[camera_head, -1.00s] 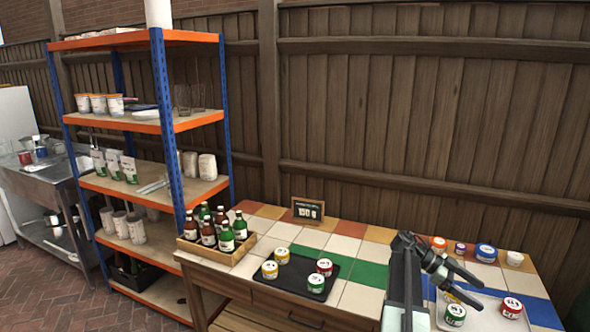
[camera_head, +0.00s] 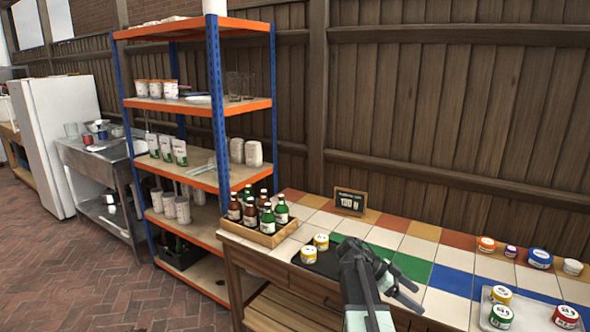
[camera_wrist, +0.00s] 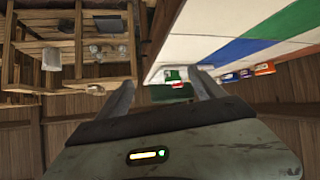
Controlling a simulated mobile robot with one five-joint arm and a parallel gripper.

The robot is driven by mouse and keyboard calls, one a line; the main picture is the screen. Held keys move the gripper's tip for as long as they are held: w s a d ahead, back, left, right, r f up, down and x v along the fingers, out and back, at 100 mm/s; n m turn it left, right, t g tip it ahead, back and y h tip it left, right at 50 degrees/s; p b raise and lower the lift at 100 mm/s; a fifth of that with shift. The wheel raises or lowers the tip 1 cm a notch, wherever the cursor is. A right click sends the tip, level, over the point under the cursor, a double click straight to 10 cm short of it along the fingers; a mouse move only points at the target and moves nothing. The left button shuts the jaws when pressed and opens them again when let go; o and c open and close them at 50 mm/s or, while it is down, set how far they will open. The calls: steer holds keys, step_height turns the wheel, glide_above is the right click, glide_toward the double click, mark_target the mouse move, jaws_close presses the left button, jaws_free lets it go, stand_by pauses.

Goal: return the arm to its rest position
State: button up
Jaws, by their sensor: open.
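My arm rises at the lower middle of the head view, in front of the tiled table. My gripper (camera_head: 416,298) is open, its two fingers pointing right, with nothing between them that I can make out. It also shows in the wrist view (camera_wrist: 163,80), fingers apart and empty. The arm hides part of a dark tray (camera_head: 325,264), which carries two yellow-lidded jars (camera_head: 309,255) on its visible left part.
The table also holds a crate of bottles (camera_head: 275,238), a small sign (camera_head: 350,201), a white tray (camera_head: 540,306) with jars, and several jars along the back. A blue and orange shelf (camera_head: 218,110) stands left. Brick floor at lower left looks clear.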

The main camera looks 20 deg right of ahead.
steer(key=w+a+f+n+t+y+b, duration=0.1)
steer(key=a+f+n+t+y, duration=0.15)
steer(key=a+f+n, duration=0.8)
steer(key=w+a+n+t+y+b, duration=0.15)
steer(key=a+n+y, duration=0.3)
steer(key=a, duration=1.25)
steer(key=a+f+n+t+y+b, duration=0.15)
steer(key=a+f+n, duration=0.5)
steer(key=a, duration=0.65)
step_height(320, 180, up, 18)
steer(key=n+p, duration=0.2)
steer(key=p, duration=1.5)
steer(key=shift+w+d+t+y, duration=0.15)
steer(key=shift+d+t+y, duration=0.1)
steer(key=shift+t+y, duration=0.2)
